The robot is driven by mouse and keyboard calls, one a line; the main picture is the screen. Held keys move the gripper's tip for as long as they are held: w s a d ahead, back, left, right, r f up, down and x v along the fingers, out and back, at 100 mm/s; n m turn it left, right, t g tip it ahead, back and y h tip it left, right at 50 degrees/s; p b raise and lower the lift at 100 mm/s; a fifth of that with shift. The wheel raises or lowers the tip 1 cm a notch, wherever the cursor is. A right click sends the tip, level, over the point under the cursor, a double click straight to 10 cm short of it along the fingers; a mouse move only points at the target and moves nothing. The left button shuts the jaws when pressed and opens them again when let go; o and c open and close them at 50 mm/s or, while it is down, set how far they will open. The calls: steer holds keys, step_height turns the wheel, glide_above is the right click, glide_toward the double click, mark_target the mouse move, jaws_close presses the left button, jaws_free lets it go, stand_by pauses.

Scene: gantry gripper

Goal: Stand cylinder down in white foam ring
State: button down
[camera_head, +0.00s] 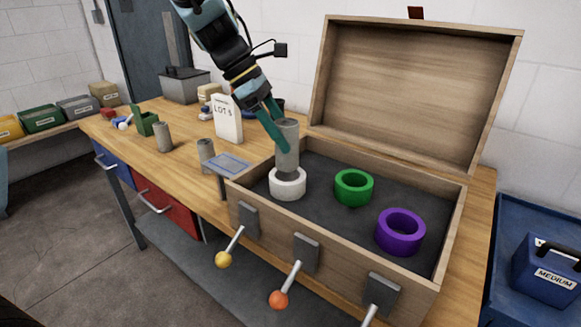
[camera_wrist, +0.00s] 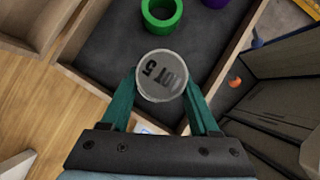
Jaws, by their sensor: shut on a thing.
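A grey cylinder (camera_head: 288,146) stands upright at the white foam ring (camera_head: 288,186), its lower end at or just inside the ring's opening. I cannot tell how deep it sits. My gripper (camera_head: 279,128) is shut on the cylinder near its upper part. The ring lies in the left compartment area of the open wooden box (camera_head: 335,262).
A green ring (camera_head: 354,188) and a purple ring (camera_head: 400,232) lie to the right in the box. The raised lid (camera_head: 412,90) stands behind. Other grey cylinders (camera_head: 163,137), a "LOT 5" sign (camera_head: 228,119) and a blue-grey tray (camera_head: 228,164) stand on the bench at left.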

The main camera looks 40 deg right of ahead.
mark_target(283, 160)
steer(key=shift+f+p, duration=0.45)
steer(key=shift+f, duration=2.65)
steer(key=shift+c, duration=0.6)
jaws_free()
steer(key=shift+f, duration=0.1)
steer(key=b+v, duration=0.2)
steer(key=v, duration=1)
